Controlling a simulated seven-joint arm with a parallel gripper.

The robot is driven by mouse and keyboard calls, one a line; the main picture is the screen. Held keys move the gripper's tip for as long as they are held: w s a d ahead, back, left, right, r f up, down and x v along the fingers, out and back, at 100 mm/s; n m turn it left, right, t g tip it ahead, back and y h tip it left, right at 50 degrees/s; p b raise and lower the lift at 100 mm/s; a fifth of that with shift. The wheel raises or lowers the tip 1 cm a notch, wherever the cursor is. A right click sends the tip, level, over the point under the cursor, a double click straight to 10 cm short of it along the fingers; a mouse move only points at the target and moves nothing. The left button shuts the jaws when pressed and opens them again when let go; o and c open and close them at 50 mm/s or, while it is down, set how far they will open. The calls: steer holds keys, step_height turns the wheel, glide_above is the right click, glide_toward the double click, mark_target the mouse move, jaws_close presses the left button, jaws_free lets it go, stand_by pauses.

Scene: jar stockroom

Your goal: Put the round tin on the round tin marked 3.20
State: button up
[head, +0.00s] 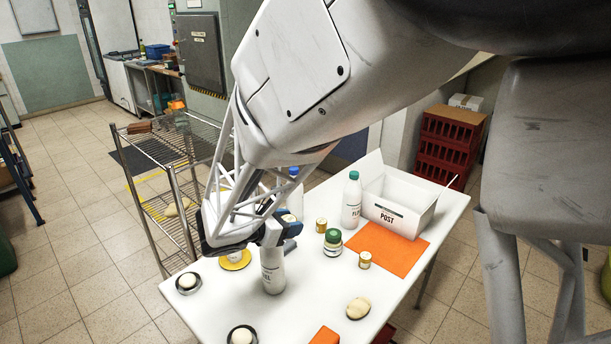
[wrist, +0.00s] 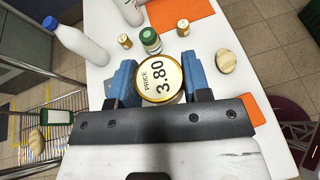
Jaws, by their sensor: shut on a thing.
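A round tin (wrist: 161,80) with a pale lid, a gold rim and the print "PRICE 3.80" sits between the blue fingers of my gripper (wrist: 160,82) in the wrist view. The fingers are shut on it from both sides. No mark 3.20 can be read in either view. Small gold-lidded jars (head: 321,224) (head: 365,260) stand farther right, their tops too small to read. They also show in the wrist view (wrist: 125,41).
A green-lidded jar (head: 333,242), a green-capped bottle (head: 352,200), a white box (head: 400,207) and an orange mat (head: 395,245) are to the right.

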steer(key=w+d+m+g+h, duration=0.1)
steer(key=w+d+m+g, duration=0.15)
steer(key=w, duration=1.45)
steer(key=m+g+h, duration=0.1)
steer(key=g, duration=0.1)
glide_above(322, 221)
step_height(322, 221, down, 11)
steer(key=shift+a+f, duration=0.1)
steer(key=shift+f, duration=0.4)
steer(key=shift+f, duration=3.1)
steer(key=shift+f, duration=1.9)
steer(key=shift+f, duration=0.15)
